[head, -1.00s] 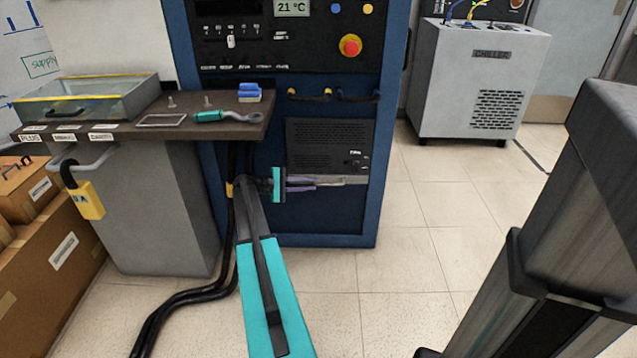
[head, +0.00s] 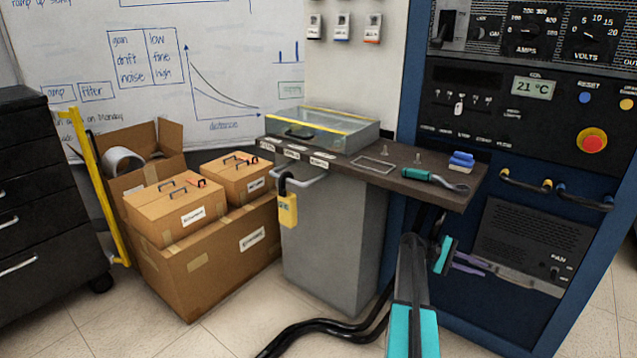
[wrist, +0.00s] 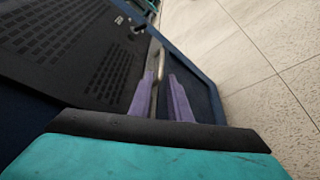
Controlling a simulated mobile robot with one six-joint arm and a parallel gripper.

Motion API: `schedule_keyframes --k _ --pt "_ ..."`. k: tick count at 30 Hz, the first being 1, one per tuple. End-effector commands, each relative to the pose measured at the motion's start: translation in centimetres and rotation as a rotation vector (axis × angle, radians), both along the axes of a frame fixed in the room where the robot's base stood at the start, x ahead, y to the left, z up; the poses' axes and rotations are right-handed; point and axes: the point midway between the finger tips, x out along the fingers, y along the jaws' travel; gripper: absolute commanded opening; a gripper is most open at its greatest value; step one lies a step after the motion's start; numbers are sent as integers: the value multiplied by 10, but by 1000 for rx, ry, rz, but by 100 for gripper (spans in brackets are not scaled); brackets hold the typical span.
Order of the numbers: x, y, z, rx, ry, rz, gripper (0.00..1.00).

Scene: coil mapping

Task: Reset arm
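My gripper (head: 478,263) has two purple fingers and sits low in front of the blue cabinet, just below and left of the fan panel. In the wrist view my gripper (wrist: 160,82) shows its fingers parted. A pale metal strip shows in line with the gap; I cannot tell that either finger touches it. My teal and black arm (head: 412,320) rises from the bottom edge, beside the shelf's right end and below it.
The blue cabinet (head: 440,275) with the fan panel (head: 530,245) is close to the gripper. A dark shelf (head: 400,190) holds a teal-handled tool (head: 430,179) and a blue block (head: 461,160). Black cables (head: 320,332) lie on the floor. Cardboard boxes (head: 205,270) stand left.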

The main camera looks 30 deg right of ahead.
Motion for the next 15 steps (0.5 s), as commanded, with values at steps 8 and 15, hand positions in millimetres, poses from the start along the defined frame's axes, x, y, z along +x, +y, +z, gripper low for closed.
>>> schedule_keyframes --k 8,15 --pt "39 24 12 9 9 55 17" --pt "97 88 8 46 49 165 17"
